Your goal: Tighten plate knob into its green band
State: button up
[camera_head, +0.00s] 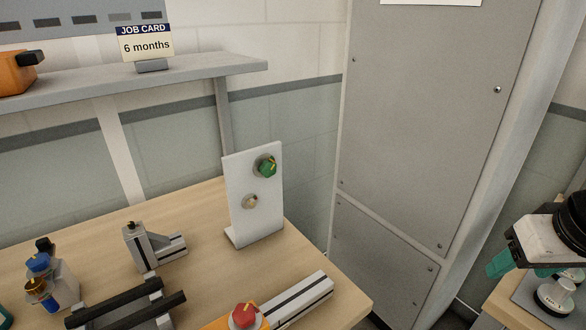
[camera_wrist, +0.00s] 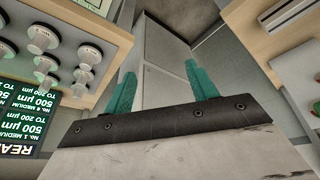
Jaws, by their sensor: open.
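A white upright plate (camera_head: 240,222) stands near the right end of the wooden bench in the head view. A green band around either knob is too small to make out. My gripper (camera_head: 500,264) is at the right edge of the head view, well away from the plate, with one teal finger showing. In the wrist view my gripper (camera_wrist: 162,85) has its two teal fingers apart with nothing between them. The plate is not recognisable there.
A red knob (camera_head: 245,315) on an orange base, a grey rail (camera_head: 300,300), black bars (camera_head: 125,305) and a small metal bracket (camera_head: 150,245) are on the bench. A shelf (camera_head: 200,72) holds a job card (camera_head: 146,44) reading "6 months". A grey cabinet (camera_head: 420,120) stands right of the bench.

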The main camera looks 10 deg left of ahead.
jog(key=w+a+f+n+t+y, duration=0.1)
jog(key=w+a+n+t+y, duration=0.15)
jog(key=w+a, duration=0.6)
jog(key=n+t+y, duration=0.5)
jog(key=n+y, duration=0.4)
jog(key=y, duration=0.2)
send_near(270, 170)
jog(key=x, duration=0.2)
jog(key=shift+m, duration=0.25)
jog(key=x, duration=0.7)
jog(key=shift+w+a, duration=0.1)
